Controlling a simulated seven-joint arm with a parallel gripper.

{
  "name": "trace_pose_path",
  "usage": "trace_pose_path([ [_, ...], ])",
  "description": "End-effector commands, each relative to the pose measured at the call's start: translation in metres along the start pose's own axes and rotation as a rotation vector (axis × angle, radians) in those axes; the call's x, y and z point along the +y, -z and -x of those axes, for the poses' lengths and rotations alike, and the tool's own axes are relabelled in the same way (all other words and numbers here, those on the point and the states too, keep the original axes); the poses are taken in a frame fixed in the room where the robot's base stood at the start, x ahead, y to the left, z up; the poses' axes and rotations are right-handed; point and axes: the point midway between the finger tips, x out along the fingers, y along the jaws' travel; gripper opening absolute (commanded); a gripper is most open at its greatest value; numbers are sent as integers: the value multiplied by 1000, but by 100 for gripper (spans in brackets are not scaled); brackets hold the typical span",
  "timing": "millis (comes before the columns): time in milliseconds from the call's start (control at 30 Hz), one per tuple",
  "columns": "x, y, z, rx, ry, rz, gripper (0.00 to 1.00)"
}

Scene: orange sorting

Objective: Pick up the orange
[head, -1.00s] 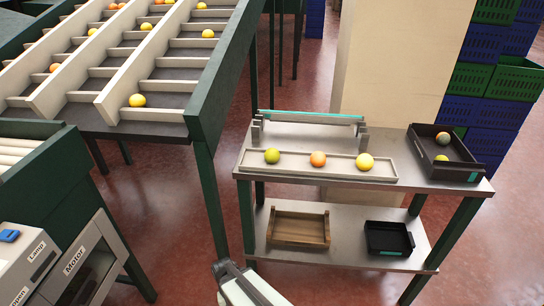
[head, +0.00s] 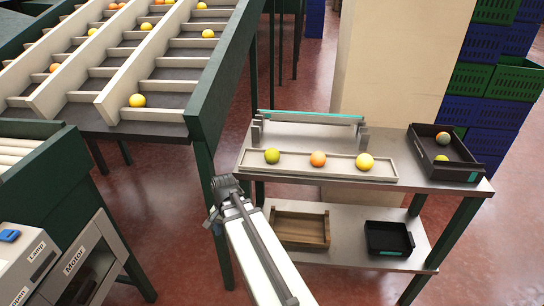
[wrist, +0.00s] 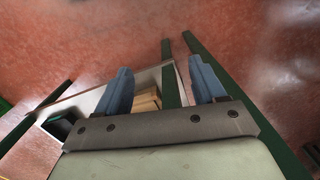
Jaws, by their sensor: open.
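An orange fruit (head: 318,159) sits in the middle of a long pale tray (head: 290,174) on the steel table. A greenish fruit (head: 272,156) lies to its left and a yellow one (head: 365,161) to its right in the same tray. My gripper (head: 222,186) is left of the table's front left corner, apart from the tray. In the wrist view my gripper (wrist: 163,88) has its two blue-grey fingers spread apart with nothing between them. The orange fruit does not show in the wrist view.
A dark tray (head: 460,172) with two fruits stands on the table's right. A wooden tray (head: 301,228) and a small black tray (head: 389,238) are on the lower shelf. A rail with a teal strip (head: 310,116) stands behind the pale tray. A green conveyor frame (head: 208,110) rises at left.

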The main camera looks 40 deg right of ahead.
Motion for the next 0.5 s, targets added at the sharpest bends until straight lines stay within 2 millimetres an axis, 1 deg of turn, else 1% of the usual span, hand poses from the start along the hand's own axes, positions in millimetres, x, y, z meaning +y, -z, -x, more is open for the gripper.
trace_pose_path([
  [33, -2, 7, 16, 14, 16, -28, 69],
  [367, -1, 38, 111, 84, 108, -217, 69],
  [500, 5, 56, 153, 103, 147, -281, 69],
])
